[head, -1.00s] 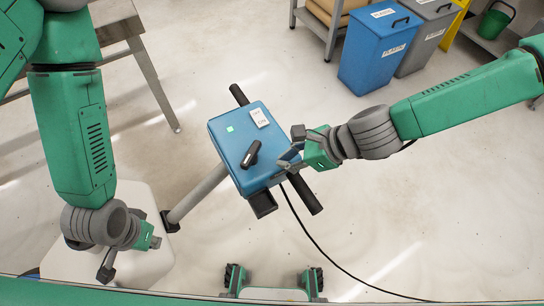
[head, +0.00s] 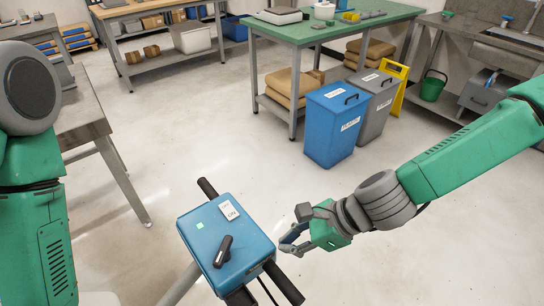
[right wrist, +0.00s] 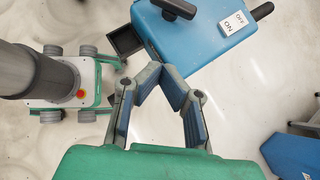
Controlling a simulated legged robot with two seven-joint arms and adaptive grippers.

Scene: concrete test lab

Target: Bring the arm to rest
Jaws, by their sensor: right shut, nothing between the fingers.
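My right gripper (head: 291,240) is shut and empty, just right of a blue switch box (head: 208,226) in the head view. A small gap of floor shows between them there. In the right wrist view the fingertips (right wrist: 161,76) meet below the blue box (right wrist: 205,35). The box has a black lever (head: 223,251), a small green light (head: 200,225) and a white ON/OFF label (head: 229,211). The lever also shows in the right wrist view (right wrist: 175,8). My left arm hangs at the left edge of the head view; its gripper is out of frame.
Black bars (head: 285,283) stick out from the box's ends. A blue bin (head: 332,125) and a grey bin (head: 380,105) stand behind, beside a green-topped table (head: 335,32). A grey table (head: 82,115) is at left. The floor between is open.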

